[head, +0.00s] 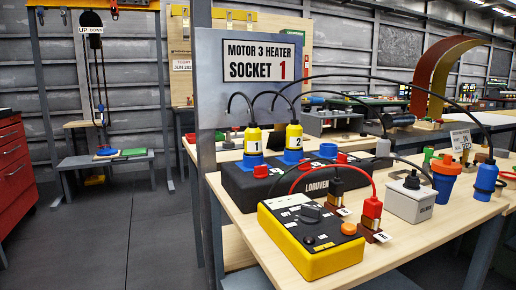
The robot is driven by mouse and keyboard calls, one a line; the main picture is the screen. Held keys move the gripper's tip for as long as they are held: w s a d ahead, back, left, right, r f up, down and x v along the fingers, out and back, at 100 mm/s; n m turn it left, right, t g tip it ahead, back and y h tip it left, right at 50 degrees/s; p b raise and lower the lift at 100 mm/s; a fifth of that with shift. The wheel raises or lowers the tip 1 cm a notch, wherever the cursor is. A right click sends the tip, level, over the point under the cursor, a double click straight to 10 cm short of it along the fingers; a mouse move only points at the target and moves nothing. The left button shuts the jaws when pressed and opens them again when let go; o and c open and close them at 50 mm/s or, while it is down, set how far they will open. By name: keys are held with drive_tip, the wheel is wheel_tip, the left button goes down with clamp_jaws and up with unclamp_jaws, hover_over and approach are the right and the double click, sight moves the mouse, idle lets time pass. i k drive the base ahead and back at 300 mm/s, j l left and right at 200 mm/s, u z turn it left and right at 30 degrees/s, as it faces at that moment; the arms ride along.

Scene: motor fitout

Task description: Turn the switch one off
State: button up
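My gripper is not in view. I cannot tell which part is switch one; no label reads "switch one". A yellow box (313,262) with a dark top panel stands at the near edge of the table, with a black rotary knob (311,213) and an orange button (349,228) on top. A grey box (402,209) to its right has a black knob (411,181) on top. Behind them, a long black box (236,185) carries a yellow plug marked 1 (252,143) and a yellow plug marked 2 (293,140), both upright in blue bases. On or off positions are too small to read.
A sign (259,61) reading "MOTOR 3 HEATER SOCKET 1" hangs on a post panel above the wooden table (395,252). Red connectors (372,210), blue connectors (486,182) and loose cables crowd the table. A red drawer cabinet (12,165) stands left. Dark floor (110,235) left of the table is clear.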

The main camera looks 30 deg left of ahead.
sight(260, 172)
drive_tip(key=j+u, duration=0.1)
drive_tip(key=u, duration=0.3)
drive_tip(key=j+u, duration=0.1)
drive_tip(key=u, duration=0.3)
drive_tip(key=j+u, duration=0.1)
drive_tip(key=u, duration=0.3)
drive_tip(key=k+j, duration=0.05)
